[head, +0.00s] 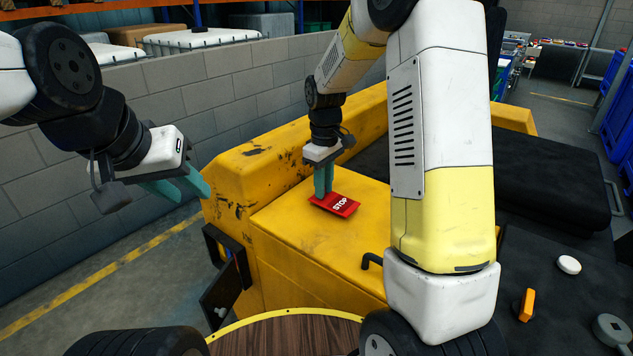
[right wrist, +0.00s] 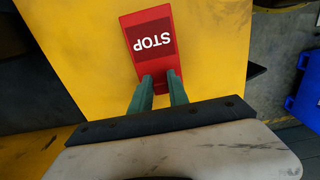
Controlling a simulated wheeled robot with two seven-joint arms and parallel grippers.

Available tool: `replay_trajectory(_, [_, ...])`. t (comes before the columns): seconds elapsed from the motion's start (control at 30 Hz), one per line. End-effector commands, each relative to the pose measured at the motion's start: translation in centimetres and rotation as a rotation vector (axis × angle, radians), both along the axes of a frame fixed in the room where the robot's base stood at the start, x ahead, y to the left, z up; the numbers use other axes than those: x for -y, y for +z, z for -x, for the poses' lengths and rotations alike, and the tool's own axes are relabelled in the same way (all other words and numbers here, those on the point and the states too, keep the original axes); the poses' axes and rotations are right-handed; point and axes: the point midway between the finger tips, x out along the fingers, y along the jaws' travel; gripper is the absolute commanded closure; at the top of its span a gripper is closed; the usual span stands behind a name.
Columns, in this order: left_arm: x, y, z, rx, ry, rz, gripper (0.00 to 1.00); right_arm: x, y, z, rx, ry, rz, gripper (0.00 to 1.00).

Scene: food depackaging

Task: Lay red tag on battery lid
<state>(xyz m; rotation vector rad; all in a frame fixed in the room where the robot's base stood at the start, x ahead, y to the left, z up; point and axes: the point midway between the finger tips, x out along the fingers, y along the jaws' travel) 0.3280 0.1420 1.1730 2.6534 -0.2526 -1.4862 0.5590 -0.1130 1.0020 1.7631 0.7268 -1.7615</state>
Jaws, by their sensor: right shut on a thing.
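The red tag (head: 345,206) with a white STOP label is at the yellow battery lid (head: 290,225) in the head view.
A black seat (head: 540,185), an orange switch (head: 526,305) and a white knob (head: 569,265) are at the right. A brick wall (head: 230,100) stands behind. A round wooden surface (head: 285,335) is in front.

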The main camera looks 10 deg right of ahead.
Motion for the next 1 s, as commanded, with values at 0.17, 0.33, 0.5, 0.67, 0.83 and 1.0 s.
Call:
replay_trajectory(0.17, [0.0, 0.0, 0.0, 0.0, 0.0, 0.0, 0.64, 0.0, -1.9, 0.0, -0.001, 0.0, 0.0, 1.0])
replay_trajectory(0.33, [0.0, 0.0, 0.0, 0.0, 0.0, 0.0, 0.64, 0.0, -1.9, 0.0, 0.0, 0.0, 0.0, 1.0])
replay_trajectory(0.5, [0.0, 0.0, 0.0, 0.0, 0.0, 0.0, 0.64, 0.0, -2.2, 0.0, 0.0, 0.0, 0.0, 0.75])
replay_trajectory(0.67, [0.0, 0.0, 0.0, 0.0, 0.0, 0.0, 0.64, 0.0, -2.1, 0.0, 0.0, 0.0, 0.0, 0.57])
replay_trajectory(0.83, [0.0, 0.0, 0.0, 0.0, 0.0, 0.0, 0.64, 0.0, -2.1, 0.0, -0.001, 0.0, 0.001, 0.57])
replay_trajectory(1.0, [0.0, 0.0, 0.0, 0.0, 0.0, 0.0, 0.64, 0.0, -1.5, 0.0, 0.001, 0.0, 0.0, 0.57])
